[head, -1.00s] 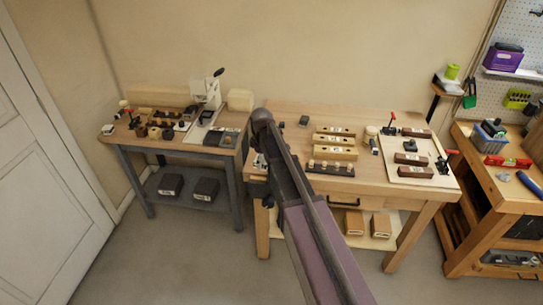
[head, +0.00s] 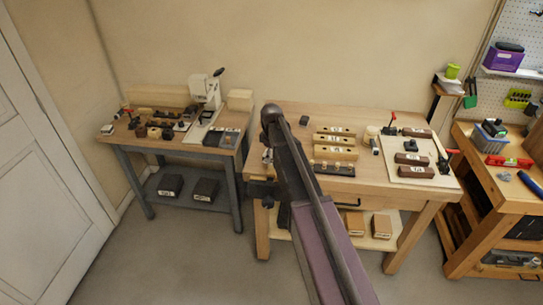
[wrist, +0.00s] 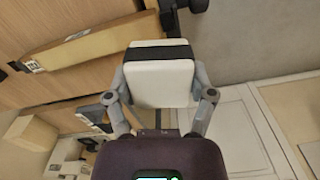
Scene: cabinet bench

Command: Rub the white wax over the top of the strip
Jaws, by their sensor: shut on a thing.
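My gripper (wrist: 163,95) is shut on a white block with a black band, the white wax (wrist: 160,82), seen in the wrist view. Its two grey fingers press on the block's sides. In the head view, dark parts of my wrist show at the front left corner of the middle bench, and the wax is hidden or too small to make out. A long pale wooden bar (wrist: 110,42) with a small label lies left of the wax in the wrist view, apart from it. I cannot tell which piece is the strip.
The middle bench (head: 290,115) holds several labelled wooden bars (head: 334,140) and a pale board (head: 410,172) with dark blocks. A grey-legged table (head: 150,145) with tools stands left, a workbench (head: 480,190) right. Floor is open in front.

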